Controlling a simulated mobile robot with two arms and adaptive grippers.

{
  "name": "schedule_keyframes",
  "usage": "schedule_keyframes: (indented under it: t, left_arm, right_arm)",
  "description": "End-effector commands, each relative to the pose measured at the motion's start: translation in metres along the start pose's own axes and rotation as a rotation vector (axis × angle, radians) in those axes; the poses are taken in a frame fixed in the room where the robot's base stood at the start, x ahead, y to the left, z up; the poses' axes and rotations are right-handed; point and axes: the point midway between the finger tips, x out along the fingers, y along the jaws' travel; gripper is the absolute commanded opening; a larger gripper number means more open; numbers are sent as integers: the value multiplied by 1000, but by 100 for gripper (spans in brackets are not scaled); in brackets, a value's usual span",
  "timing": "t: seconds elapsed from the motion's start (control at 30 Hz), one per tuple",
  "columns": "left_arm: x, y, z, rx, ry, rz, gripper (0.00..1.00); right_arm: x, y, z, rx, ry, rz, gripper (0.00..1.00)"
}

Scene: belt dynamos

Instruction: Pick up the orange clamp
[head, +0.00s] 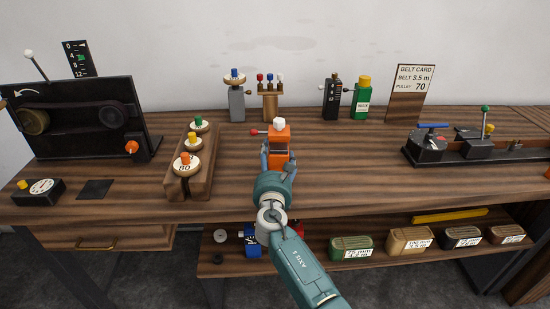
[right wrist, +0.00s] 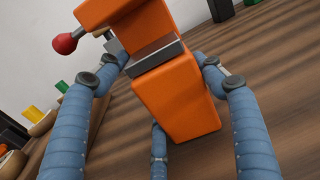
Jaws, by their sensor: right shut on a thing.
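The orange clamp (head: 279,148) stands near the middle of the wooden bench in the head view. It has a white knob on top and a red-tipped lever sticking out to the left. My right gripper (head: 278,160) reaches it from the front and is shut on it. In the right wrist view, the blue fingers (right wrist: 165,75) lie on both sides of the orange clamp body (right wrist: 178,100), near its grey jaw plate. The clamp looks tilted there, and I cannot tell whether its base touches the bench.
A wooden rack (head: 187,180) with round dials stands left of the clamp. A black belt machine (head: 75,125) is at the left. A grey post and a wooden stand (head: 270,106) are behind. A black fixture (head: 480,150) is at the right. The bench right of the clamp is clear.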

Motion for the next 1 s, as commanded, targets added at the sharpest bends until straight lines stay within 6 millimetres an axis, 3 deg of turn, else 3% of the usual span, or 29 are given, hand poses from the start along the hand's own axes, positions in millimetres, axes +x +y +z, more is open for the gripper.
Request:
schedule_keyframes:
  t: [0.27,0.53,0.7,1.0]
  left_arm:
    - [-21,1,-5,-1,5,2,34]
    - [-46,2,0,-2,-6,3,34]
    - [-50,2,1,-2,-9,4,34]
    - [-53,2,1,-2,-9,4,34]
  right_arm:
    - [0,1,51,5,-12,1,12]
    - [0,2,126,4,-15,4,12]
    - [0,2,163,2,-15,4,12]
    - [-1,1,198,0,-11,3,12]
